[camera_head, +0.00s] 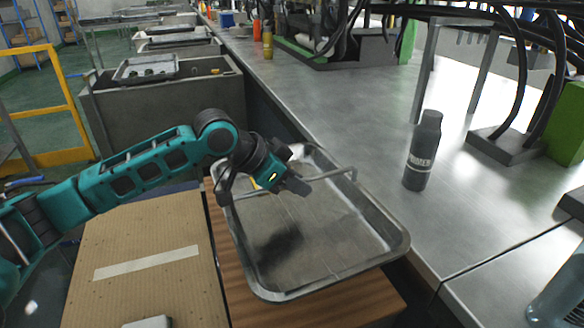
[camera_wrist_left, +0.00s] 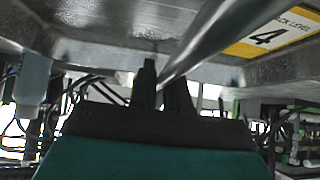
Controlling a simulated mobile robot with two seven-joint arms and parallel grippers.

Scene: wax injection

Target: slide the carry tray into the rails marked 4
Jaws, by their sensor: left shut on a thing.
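The carry tray (camera_head: 395,238) is a shallow grey metal pan with a raised rim and a bar handle (camera_head: 340,175) across its far part. It is over a brown wood-grained surface; whether it rests on it I cannot tell. My left gripper (camera_head: 293,186) is at the handle, shut on its bar, which crosses the left wrist view (camera_wrist_left: 200,45) diagonally between the fingers. In that view a yellow label (camera_wrist_left: 268,36) reading 4 is on a grey metal surface behind the bar; which body it belongs to is unclear. I cannot make out the rails. My right gripper is not in view.
A long metal counter (camera_head: 350,110) runs along the tray's right, with a dark labelled bottle (camera_head: 422,152) on it. A cardboard-coloured board (camera_head: 150,235) lies to the left. A grey tank (camera_head: 165,110) and a yellow railing (camera_head: 65,90) stand farther back.

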